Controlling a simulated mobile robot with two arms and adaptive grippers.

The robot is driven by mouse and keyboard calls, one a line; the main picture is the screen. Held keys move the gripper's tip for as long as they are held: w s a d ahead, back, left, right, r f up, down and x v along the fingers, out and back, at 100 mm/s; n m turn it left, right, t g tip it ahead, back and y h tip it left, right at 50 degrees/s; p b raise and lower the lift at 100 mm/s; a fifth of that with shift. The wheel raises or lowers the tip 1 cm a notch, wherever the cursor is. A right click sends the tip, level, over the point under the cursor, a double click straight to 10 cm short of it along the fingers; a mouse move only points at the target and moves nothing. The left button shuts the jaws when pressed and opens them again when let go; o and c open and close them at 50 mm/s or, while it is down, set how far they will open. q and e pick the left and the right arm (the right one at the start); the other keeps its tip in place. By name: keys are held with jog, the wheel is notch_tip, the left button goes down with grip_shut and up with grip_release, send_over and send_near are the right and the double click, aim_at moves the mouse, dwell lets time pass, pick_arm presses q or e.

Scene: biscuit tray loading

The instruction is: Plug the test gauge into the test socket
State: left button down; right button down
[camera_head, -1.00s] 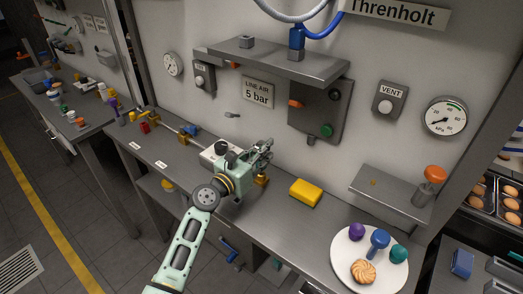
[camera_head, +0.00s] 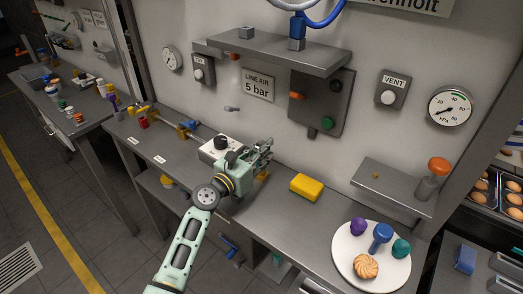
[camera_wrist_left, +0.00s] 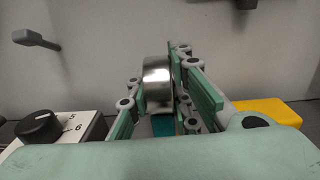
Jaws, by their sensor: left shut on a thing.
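My left gripper (camera_head: 262,150) is above the bench, in the middle of the head view. In the left wrist view its green fingers (camera_wrist_left: 160,88) are shut on a round, shiny metal piece, which I take for the test gauge (camera_wrist_left: 157,86). A teal part shows just below the metal piece. In the head view the gripper mostly hides what it holds. A brass-coloured fitting (camera_head: 262,174) shows just below the gripper on the bench; I cannot tell if it is the test socket or whether the gauge touches it. My right gripper is not in view.
A white box with a black knob (camera_head: 221,142) stands left of the gripper, close by. A yellow block (camera_head: 307,187) lies to the right. A white plate (camera_head: 345,267) holds a biscuit and coloured pieces. A metal shelf (camera_head: 270,54) overhangs behind. Bench between block and plate is clear.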

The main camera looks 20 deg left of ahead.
pick_arm(q)
jog(key=shift+f, duration=0.15)
jog(key=c, duration=1.5)
grip_release()
jog(key=v, duration=1.2)
